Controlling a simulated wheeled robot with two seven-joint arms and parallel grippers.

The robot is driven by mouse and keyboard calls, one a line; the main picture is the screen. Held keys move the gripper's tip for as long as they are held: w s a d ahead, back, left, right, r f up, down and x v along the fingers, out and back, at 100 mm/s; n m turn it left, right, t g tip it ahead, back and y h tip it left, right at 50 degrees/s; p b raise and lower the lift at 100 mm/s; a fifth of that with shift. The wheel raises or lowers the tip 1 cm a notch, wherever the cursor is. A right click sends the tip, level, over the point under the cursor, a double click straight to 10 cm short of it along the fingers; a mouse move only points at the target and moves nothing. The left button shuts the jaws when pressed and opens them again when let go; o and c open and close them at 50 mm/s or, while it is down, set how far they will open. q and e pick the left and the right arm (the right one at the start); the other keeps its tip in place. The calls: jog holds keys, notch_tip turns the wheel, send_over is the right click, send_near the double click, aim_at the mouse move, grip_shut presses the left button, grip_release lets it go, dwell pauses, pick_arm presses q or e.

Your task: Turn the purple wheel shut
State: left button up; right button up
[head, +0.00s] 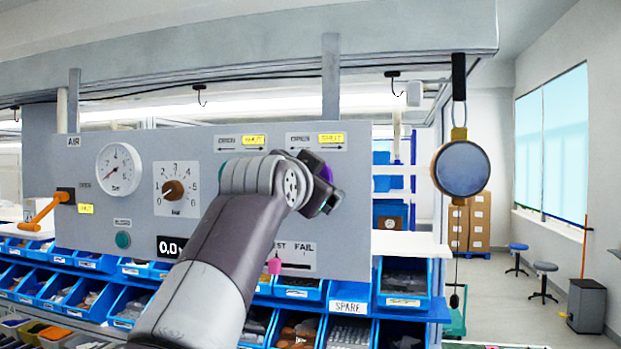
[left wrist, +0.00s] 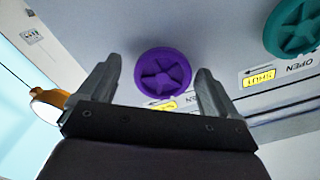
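The purple wheel (left wrist: 163,74) is on the grey panel in the left wrist view, its spoked face toward the camera. In the head view only a bit of purple (head: 325,172) shows behind my gripper. My left gripper (left wrist: 158,66) is open, with one finger on each side of the wheel in the wrist picture. I cannot tell whether either finger touches it. In the head view my left gripper (head: 323,186) is at the panel's right part. OPEN and yellow SHUT labels (head: 331,139) with an arrow are above the wheel. My right gripper is not in view.
A teal wheel (left wrist: 292,28) is beside the purple one. The panel (head: 350,215) also bears a gauge (head: 121,169), a knob (head: 174,190) and an orange lever (head: 45,209). A round hanging device (head: 461,168) is right of the panel. Blue bins (head: 350,302) are below.

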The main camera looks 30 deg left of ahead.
pick_arm(q)
jog(key=shift+s+r, duration=0.15)
jog(key=shift+r, duration=0.05)
jog(key=b+v, duration=0.4)
jog(key=v, duration=0.8)
jog(key=shift+s+b, duration=0.3)
jog(key=shift+b, duration=0.05)
jog(key=shift+f, duration=0.15)
